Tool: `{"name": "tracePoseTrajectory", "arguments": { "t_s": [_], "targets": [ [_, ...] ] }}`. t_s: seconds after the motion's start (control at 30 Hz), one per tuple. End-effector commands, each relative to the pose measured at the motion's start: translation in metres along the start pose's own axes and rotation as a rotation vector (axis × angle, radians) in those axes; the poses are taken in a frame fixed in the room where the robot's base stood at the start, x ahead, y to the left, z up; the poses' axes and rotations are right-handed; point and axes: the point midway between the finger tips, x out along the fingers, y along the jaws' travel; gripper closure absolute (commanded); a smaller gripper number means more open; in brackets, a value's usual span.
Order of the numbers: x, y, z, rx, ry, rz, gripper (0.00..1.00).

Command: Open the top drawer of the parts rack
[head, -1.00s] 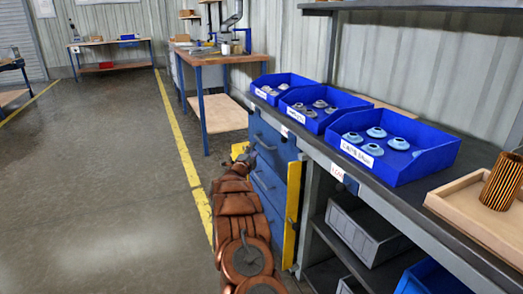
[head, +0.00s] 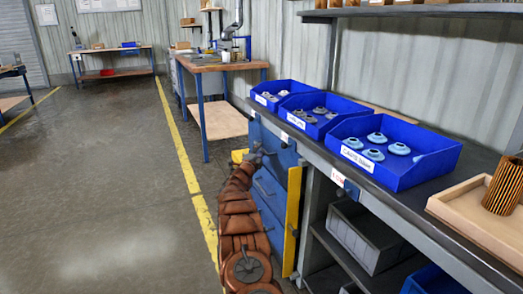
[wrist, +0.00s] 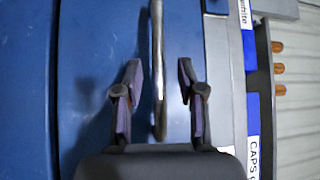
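The parts rack is a blue drawer cabinet under the workbench, with its front showing in the head view. Its top drawer (head: 280,152) looks closed and is partly hidden by my arm. My gripper (head: 255,156) is in front of that drawer. In the wrist view my gripper (wrist: 161,90) is open, with one finger on each side of a metal bar handle (wrist: 157,45) on the blue drawer front (wrist: 105,50).
Blue bins with caps, the nearest bin (head: 425,172) among them, stand on the bench top. A wooden tray (head: 470,225) holds a striped cartridge (head: 503,187). A yellow panel (head: 292,222) borders the drawers at right. The floor (head: 110,210) left of my arm is clear.

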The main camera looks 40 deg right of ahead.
Motion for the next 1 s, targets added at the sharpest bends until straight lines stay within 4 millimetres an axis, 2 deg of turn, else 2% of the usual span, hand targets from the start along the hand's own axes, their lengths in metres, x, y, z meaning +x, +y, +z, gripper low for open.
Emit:
{"name": "tracePoseTrajectory", "arguments": {
  "t_s": [0.4,0.93,1.0],
  "targets": [
    [0.021,0.002,-0.002,-0.003,0.004,0.002,0.61],
    [0.024,0.001,-0.001,-0.001,0.0,0.002,0.61],
    [0.024,0.001,0.0,-0.001,-0.001,0.002,0.67]
  ]
}}
